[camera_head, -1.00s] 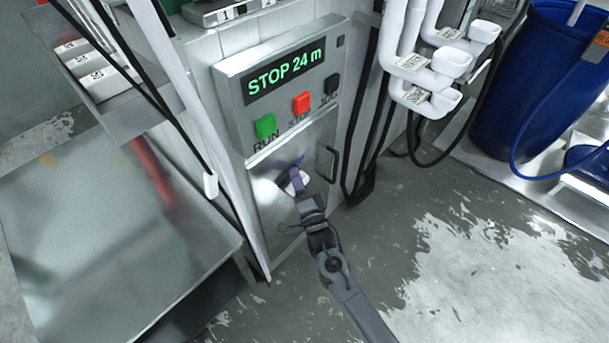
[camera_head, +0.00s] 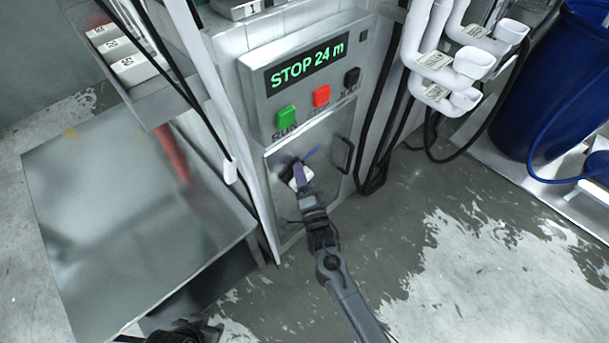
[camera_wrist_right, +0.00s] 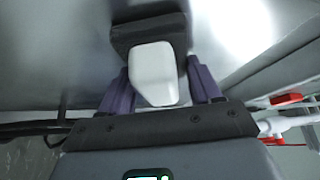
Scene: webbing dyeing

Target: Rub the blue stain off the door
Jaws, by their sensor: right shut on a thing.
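The metal door (camera_head: 334,186) is the lower front panel of the grey machine, with a dark handle (camera_head: 347,155) at its right. A blue stain (camera_head: 313,152) shows as a thin streak on its upper part, just right of and above my right gripper (camera_head: 301,177). That gripper is shut on a white block (camera_wrist_right: 155,75) with a dark pad (camera_wrist_right: 150,32) on its far side. The pad is at the door face; the head view does not clearly show whether it touches. The block hides part of the door. A dark part, likely my left gripper (camera_head: 188,333), shows at the bottom edge, its jaws unclear.
Above the door are a green button (camera_head: 287,117), a red button (camera_head: 321,95) and a black button (camera_head: 352,77). A metal table (camera_head: 130,220) stands left. White pipes (camera_head: 440,60) and a blue drum (camera_head: 555,95) stand right. The floor right of the door is clear but wet.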

